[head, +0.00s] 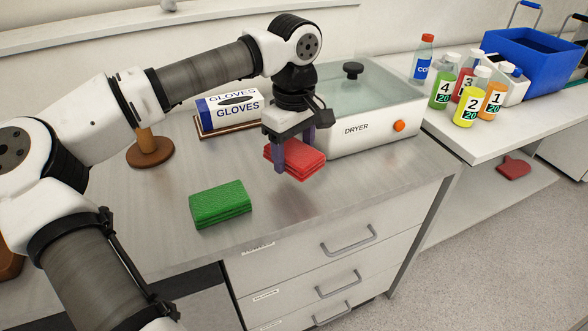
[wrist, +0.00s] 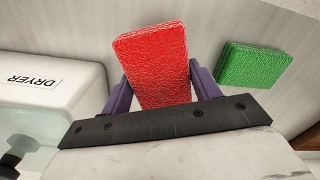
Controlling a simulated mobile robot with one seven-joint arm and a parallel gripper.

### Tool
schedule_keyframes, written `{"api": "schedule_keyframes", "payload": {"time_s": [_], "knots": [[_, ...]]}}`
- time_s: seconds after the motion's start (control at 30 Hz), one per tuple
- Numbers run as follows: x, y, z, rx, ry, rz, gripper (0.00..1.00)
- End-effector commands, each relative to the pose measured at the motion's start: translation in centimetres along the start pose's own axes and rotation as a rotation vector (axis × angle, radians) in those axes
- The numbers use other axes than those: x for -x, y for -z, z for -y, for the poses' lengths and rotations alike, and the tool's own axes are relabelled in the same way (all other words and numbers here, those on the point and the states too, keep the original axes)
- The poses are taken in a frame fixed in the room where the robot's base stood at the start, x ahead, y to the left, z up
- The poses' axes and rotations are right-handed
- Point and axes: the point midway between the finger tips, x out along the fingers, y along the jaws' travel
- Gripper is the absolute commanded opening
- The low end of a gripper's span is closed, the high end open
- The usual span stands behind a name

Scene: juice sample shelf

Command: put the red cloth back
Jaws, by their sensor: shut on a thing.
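The red cloth (head: 302,158) is a folded, textured stack, held between the two purple fingers of my gripper (head: 294,155) in front of the dryer. In the wrist view the red cloth (wrist: 155,65) fills the space between the fingers of my gripper (wrist: 162,88). My gripper is shut on it. From the head view I cannot tell surely whether the cloth touches the counter or hangs just above it. A folded green cloth (head: 220,205) lies on the counter to the left and nearer; it also shows at the right in the wrist view (wrist: 254,65).
The white dryer (head: 375,130) stands right behind the gripper. A gloves box (head: 230,110) on a wooden tray and a brown wooden stand (head: 150,150) are behind left. Numbered bottles (head: 467,108) and a blue crate (head: 535,55) are on the right counter. The front counter (head: 300,208) is clear.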

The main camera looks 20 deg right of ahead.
Motion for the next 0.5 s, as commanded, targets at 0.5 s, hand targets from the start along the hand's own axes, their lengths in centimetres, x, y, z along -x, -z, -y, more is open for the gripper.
{"api": "schedule_keyframes", "payload": {"time_s": [0.5], "knots": [[-5.5, 0.0, 0.0, 0.000, 0.000, 0.000, 0.40]]}}
